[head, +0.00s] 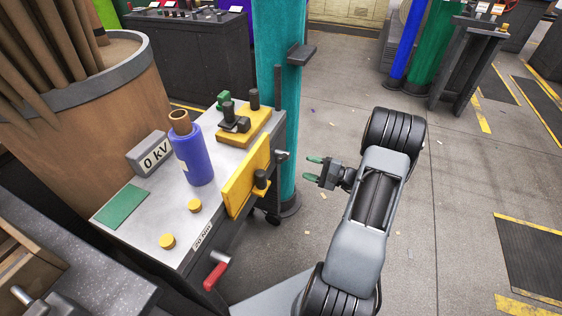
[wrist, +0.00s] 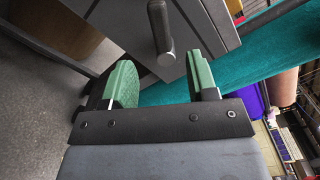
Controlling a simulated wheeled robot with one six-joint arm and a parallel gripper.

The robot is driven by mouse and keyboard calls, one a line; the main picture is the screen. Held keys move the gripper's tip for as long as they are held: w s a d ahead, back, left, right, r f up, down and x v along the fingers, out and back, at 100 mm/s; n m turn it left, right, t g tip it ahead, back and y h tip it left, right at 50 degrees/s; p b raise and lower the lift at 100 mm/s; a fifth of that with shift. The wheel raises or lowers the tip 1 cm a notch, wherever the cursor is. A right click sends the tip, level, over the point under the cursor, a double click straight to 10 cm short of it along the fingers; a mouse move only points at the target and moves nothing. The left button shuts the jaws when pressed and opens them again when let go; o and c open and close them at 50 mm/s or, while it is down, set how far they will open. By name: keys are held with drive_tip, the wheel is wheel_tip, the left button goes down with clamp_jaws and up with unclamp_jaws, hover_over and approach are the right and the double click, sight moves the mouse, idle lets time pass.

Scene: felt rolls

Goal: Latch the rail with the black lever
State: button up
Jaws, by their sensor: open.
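A short dark grey to black lever (head: 282,155) sticks out from the right end of the cart, beside the yellow rail (head: 248,178). In the wrist view a dark lever (wrist: 161,30) hangs from the dark cart face, its rounded tip ahead of the gap between my fingers. My gripper (head: 312,169) is open and empty, its green fingertips pointing left toward the lever with a small gap between. It also shows in the wrist view (wrist: 160,72). The yellow rail stands on edge along the cart's right side, with a black knob (head: 262,180) on it.
The cart top (head: 150,195) holds a blue cylinder (head: 192,155), a "0 kV" box (head: 150,155) and a yellow block with black clamps (head: 243,128). A red-handled lever (head: 215,275) sits at the front. A teal roll (head: 277,60) stands behind.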

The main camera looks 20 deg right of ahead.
sight(284, 160)
drive_tip(key=x, duration=1)
drive_tip(key=shift+w+a+b, duration=0.25)
drive_tip(key=shift+a+b, duration=0.05)
drive_tip(key=shift+a, duration=0.05)
clamp_jaws()
